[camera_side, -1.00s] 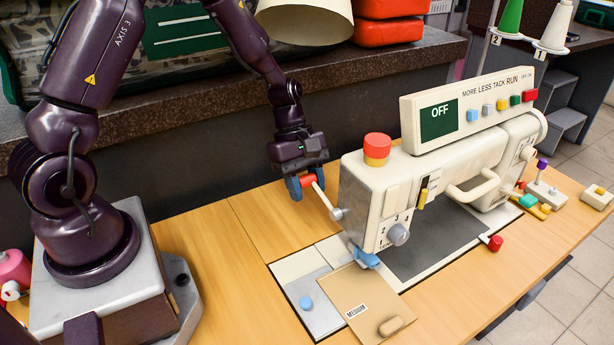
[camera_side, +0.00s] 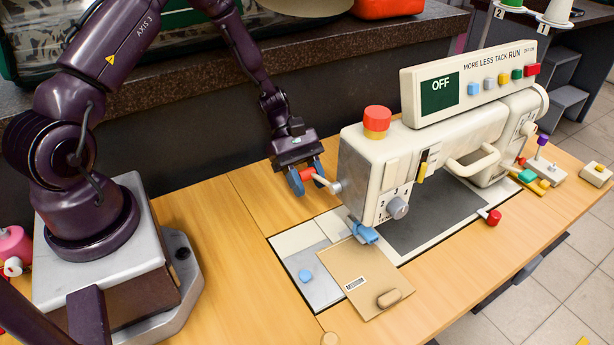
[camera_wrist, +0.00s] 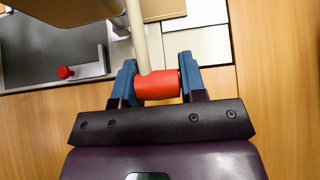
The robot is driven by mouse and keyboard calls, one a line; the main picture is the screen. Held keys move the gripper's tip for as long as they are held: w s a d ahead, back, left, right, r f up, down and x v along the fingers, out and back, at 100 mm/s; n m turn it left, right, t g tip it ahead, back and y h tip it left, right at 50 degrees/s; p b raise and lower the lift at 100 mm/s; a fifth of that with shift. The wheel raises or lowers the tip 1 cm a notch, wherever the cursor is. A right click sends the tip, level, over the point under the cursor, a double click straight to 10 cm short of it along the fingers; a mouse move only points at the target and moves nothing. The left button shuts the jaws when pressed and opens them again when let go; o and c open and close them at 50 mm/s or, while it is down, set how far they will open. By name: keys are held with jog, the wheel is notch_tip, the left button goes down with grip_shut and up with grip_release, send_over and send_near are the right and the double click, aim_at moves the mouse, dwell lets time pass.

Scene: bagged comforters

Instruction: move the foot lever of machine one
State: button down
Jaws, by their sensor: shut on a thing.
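The cream sewing machine (camera_side: 365,170) stands on the wooden table, its screen reading OFF. A pale lever (camera_side: 325,183) with a red grip sticks out from a metal hub on the machine's left end, tilted up toward my gripper. My gripper (camera_side: 309,179) is shut on the red grip, with a blue finger on each side of it. In the wrist view, my gripper (camera_wrist: 157,88) holds the red grip of the lever (camera_wrist: 158,84), and the pale rod runs up between the fingers. The blue presser foot (camera_side: 366,233) sits low under the machine head, near a tan folder.
The tan folder (camera_side: 362,277) lies partly on the pale plate in front of the machine. A red stop button (camera_side: 377,121) tops the machine head. A red knob (camera_side: 494,218) stands at the bed's right. Bare wood (camera_side: 225,265) lies left of the plate.

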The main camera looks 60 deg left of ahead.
jog(key=shift+d, duration=0.2)
jog(key=c, duration=0.7)
grip_release()
jog(key=shift+a, duration=0.1)
jog(key=v, duration=0.7)
jog(key=shift+a+r, duration=0.15)
jog(key=shift+a, duration=0.05)
